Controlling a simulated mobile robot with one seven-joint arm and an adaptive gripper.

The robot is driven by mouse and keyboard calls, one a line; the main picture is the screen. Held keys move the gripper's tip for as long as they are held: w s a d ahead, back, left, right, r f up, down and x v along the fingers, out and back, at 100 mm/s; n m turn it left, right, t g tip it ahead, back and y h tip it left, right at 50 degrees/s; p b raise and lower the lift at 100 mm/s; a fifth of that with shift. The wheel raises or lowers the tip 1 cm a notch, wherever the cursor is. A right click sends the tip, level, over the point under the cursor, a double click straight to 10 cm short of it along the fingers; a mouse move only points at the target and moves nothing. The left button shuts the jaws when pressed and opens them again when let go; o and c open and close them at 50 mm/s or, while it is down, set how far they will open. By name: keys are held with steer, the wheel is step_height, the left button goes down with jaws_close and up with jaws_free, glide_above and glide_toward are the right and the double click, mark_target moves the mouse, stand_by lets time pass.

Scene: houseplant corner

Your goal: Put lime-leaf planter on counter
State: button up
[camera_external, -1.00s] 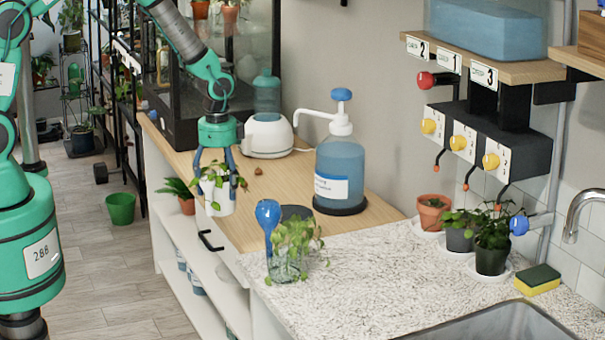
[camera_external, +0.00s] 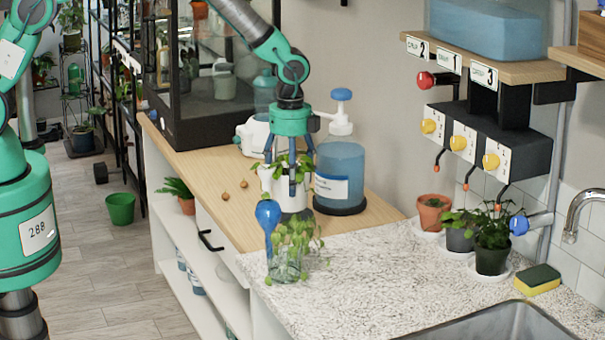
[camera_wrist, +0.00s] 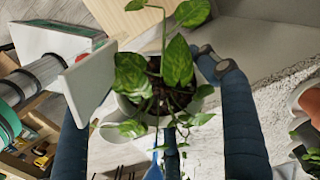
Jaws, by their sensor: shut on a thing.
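The lime-leaf planter is a white pot (camera_external: 291,203) with green leafy stems, held upright by my gripper (camera_external: 289,184). It hangs at or just above the wooden counter (camera_external: 205,165), left of the pump bottle; I cannot tell whether it touches the wood. In the wrist view the planter's variegated leaves (camera_wrist: 178,62) and dark soil fill the middle, with my dark blue fingers around the pot. The speckled stone counter (camera_external: 375,265) is in front and to the right.
The pump bottle (camera_external: 340,172) stands close on the right. A white appliance (camera_external: 252,136) is behind. Small brown balls (camera_external: 243,184) lie left. The stone counter's middle is clear.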

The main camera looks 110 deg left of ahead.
steer(key=w+d+r+m+p, duration=0.4)
steer(key=w+d+m, duration=0.1)
steer(key=w+d, duration=0.8)
steer(key=w+d+r+m+p, duration=0.5)
steer(key=w+d, duration=0.8)
steer(key=d, duration=0.1)
steer(key=shift+d+m, duration=0.2)
steer(key=shift+m, duration=0.1)
steer(key=shift+r, duration=0.1)
steer(key=shift+f, duration=2.9)
steer(key=shift+f+p, duration=0.5)
steer(key=shift+f, duration=1.6)
steer(key=shift+f, duration=0.15)
